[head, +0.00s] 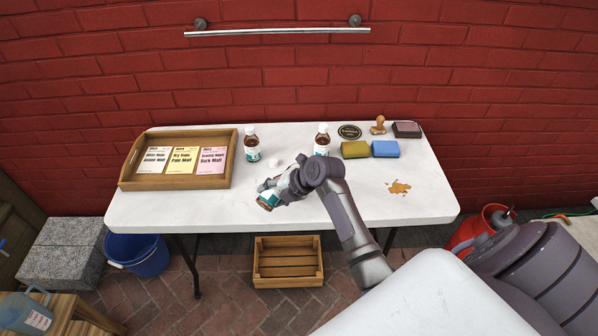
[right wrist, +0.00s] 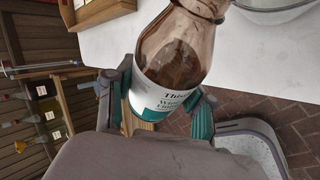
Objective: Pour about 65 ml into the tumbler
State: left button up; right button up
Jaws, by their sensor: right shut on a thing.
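My right gripper (head: 277,196) is over the front middle of the white table, shut on a brown bottle (right wrist: 170,55) with a white and teal label. The bottle (head: 268,200) looks tilted in the head view, its teal label partly covered by the fingers. In the right wrist view its neck points to the upper right, near the rim of a clear round vessel (right wrist: 272,12), which may be the tumbler. Most of that vessel is out of frame, and I cannot make it out in the head view. No stream of liquid is visible. My left gripper is not in view.
Two similar capped bottles (head: 251,143) (head: 322,140) stand behind the gripper. A wooden tray (head: 128,178) with malt packets is at left. Yellow and blue blocks (head: 385,149), a stamp (head: 378,125) and a brown spill (head: 398,187) are at right.

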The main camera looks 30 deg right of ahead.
jog(key=shift+h, duration=0.4)
jog(key=shift+n, duration=0.3)
dwell(1.5)
